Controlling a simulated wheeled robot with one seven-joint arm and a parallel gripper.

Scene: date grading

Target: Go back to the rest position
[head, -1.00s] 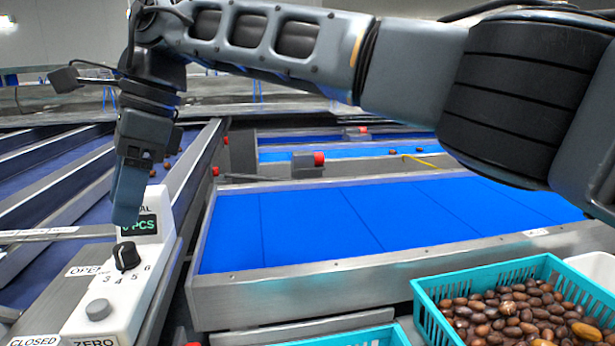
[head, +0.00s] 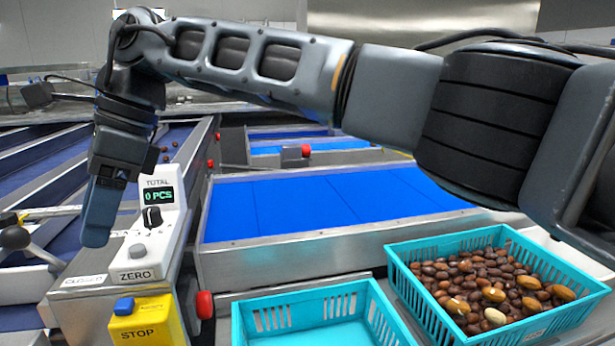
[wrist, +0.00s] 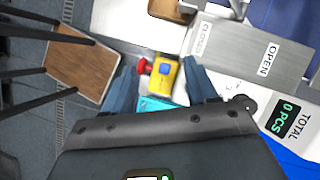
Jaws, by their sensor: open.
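My gripper (head: 97,228) hangs at the left in the head view, fingers pointing down, beside the white counter unit (head: 150,240) with its TOTAL display reading 0 PCS, black knob and ZERO button. In the wrist view my gripper (wrist: 160,88) has its two fingers spread apart with nothing between them. Beyond the fingertips the wrist view shows the yellow stop box (wrist: 161,78) and part of a teal crate (wrist: 150,106). My arm stretches across the top of the head view.
A teal crate full of dates (head: 398,262) stands at right, and an empty teal crate (head: 240,325) is beside it. The yellow STOP box (head: 150,325) and a ball-ended lever (head: 15,238) are at lower left. Blue belts (head: 320,200) with metal rims lie behind.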

